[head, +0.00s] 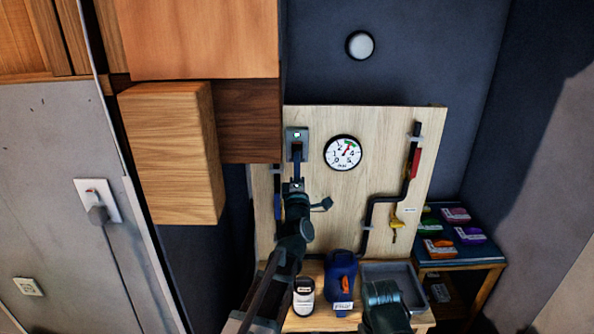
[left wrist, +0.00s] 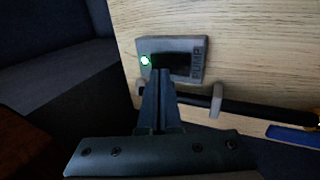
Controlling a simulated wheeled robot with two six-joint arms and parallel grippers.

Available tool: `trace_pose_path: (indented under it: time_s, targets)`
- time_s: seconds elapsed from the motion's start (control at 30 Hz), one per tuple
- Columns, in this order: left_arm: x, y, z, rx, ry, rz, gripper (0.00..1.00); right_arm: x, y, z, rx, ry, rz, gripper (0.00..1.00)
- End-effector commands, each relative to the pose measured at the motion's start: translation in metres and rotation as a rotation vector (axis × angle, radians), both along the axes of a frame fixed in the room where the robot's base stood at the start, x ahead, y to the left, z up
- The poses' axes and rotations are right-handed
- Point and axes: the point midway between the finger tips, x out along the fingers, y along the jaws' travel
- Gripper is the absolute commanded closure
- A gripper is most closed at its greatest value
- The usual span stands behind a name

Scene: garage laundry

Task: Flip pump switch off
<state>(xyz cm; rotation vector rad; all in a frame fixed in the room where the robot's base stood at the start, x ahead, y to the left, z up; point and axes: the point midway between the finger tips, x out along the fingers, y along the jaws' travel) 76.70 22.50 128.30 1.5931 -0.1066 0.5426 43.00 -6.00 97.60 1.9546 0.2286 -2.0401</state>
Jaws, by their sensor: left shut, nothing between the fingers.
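The pump switch (head: 291,134) is a grey box with a dark rocker and a lit green lamp, at the upper left of the wooden board. It shows close up in the left wrist view (left wrist: 196,72), marked PUMP, with the lamp at the left of the rocker. My left gripper (head: 297,160) is shut and empty, its fingertips at the switch. In the left wrist view the fingertips (left wrist: 160,75) overlap the rocker's lower edge; I cannot tell whether they touch. A dark part of my right arm shows at the bottom; its fingers cannot be made out.
A pressure gauge (head: 343,153) is right of the switch. A pipe with a red handle (head: 414,163) and a yellow valve (head: 395,223) runs down the board. A blue jug (head: 341,277), a white-lidded jar (head: 304,296) and a grey tray (head: 395,269) stand below. A wooden cabinet (head: 168,155) is close on the left.

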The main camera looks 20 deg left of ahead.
Motion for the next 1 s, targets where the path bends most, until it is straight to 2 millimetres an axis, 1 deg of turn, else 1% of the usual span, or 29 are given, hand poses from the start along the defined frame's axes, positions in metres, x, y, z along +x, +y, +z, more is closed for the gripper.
trace_pose_path:
  time_s: [0.03, 0.23, 0.67, 0.77, 1.0]
  targets:
    - [0.009, 0.002, 0.005, 0.000, 0.000, 0.001, 1.00, 0.000, 0.000, 0.005, 0.000, 0.000, 0.000, 0.50]
    - [0.021, 0.006, 0.010, 0.000, 0.000, 0.001, 1.00, 0.000, 0.000, 0.010, 0.000, 0.000, 0.000, 0.50]
    - [0.023, 0.007, 0.011, 0.000, 0.000, 0.000, 1.00, 0.000, 0.000, 0.011, 0.000, 0.000, 0.001, 0.50]
    - [0.028, 0.008, 0.016, 0.001, 0.000, 0.000, 1.00, 0.000, 0.000, 0.016, 0.000, 0.000, 0.001, 0.50]
    - [0.027, 0.008, 0.014, 0.000, -0.001, 0.000, 1.00, 0.000, 0.000, 0.014, 0.000, 0.000, 0.001, 0.50]
